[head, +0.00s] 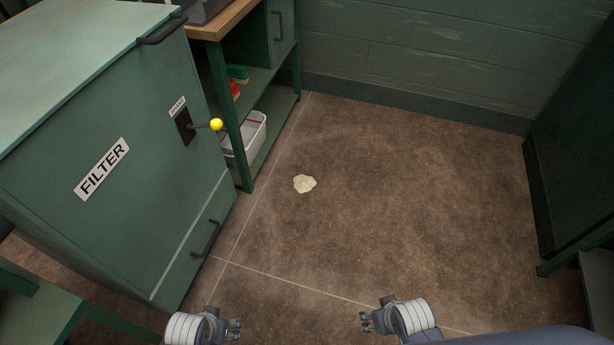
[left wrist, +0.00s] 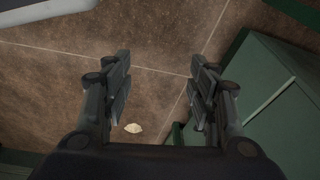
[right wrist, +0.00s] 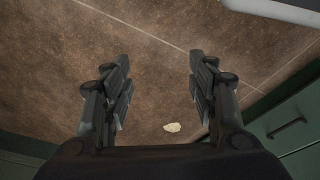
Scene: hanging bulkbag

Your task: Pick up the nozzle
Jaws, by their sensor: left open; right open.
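I see no nozzle that I can make out in any view. My left gripper (head: 235,329) is low in the head view, in front of the filter cabinet; in the left wrist view its two fingers (left wrist: 161,85) are spread apart with only floor between them. My right gripper (head: 367,318) is at the bottom right of centre in the head view; in the right wrist view its fingers (right wrist: 160,88) are also apart and empty. Neither gripper touches anything.
A green cabinet labelled FILTER (head: 120,210) with a yellow-knobbed lever (head: 216,124) stands at left. Beyond it, a shelf unit (head: 240,150) holds a white bin (head: 257,135) and red (head: 235,90) and green items. A pale patch (head: 304,184) lies on otherwise clear floor. Dark furniture (head: 575,150) stands right.

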